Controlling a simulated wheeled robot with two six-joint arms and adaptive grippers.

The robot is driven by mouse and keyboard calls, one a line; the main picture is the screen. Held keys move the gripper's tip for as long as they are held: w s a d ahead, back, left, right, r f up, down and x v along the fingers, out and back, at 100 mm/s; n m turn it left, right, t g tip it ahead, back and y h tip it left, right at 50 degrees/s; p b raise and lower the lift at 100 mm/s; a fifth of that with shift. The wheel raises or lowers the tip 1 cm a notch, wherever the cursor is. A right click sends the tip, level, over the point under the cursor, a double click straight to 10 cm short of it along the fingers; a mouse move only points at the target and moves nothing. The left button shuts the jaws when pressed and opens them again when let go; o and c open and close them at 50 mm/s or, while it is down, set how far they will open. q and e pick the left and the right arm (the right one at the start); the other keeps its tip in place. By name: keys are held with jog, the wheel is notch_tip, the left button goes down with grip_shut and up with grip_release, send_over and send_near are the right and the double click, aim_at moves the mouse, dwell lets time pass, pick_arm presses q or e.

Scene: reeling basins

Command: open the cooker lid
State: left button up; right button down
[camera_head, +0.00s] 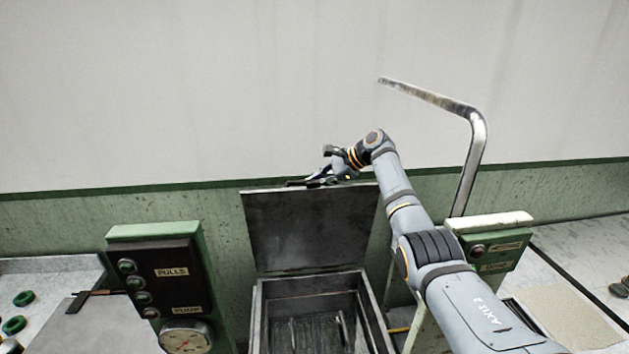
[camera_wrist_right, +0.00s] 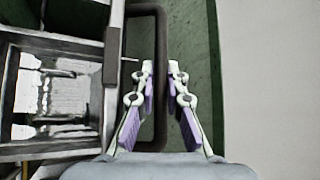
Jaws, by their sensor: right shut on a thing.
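The cooker (camera_head: 262,303) is a metal box whose inside shows. Its dark grey lid (camera_head: 308,232) stands raised, nearly upright, along the back edge. My right gripper (camera_head: 318,181) is at the lid's top edge. In the right wrist view my right gripper (camera_wrist_right: 161,72) is shut on the dark bar handle (camera_wrist_right: 160,25), with one finger on each side of it. The open cooker (camera_wrist_right: 20,150) shows at the left of that view. My left gripper is in neither view.
A green control box (camera_head: 155,232) with buttons and a gauge (camera_head: 186,341) stands left of the cooker. Another green box (camera_head: 490,245) stands at right. A bent metal pipe (camera_head: 477,150) rises behind my right arm. A wall is close behind the lid.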

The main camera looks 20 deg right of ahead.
jog(key=shift+f, duration=0.25)
jog(key=c, duration=1.8)
grip_release()
jog(key=o, duration=0.4)
jog(key=shift+w, duration=0.15)
jog(key=shift+o, duration=0.2)
jog(key=shift+w, duration=0.1)
jog(key=shift+r, duration=0.1)
jog(key=shift+r, duration=0.25)
notch_tip(320, 180, up, 10)
jog(key=shift+f, duration=0.25)
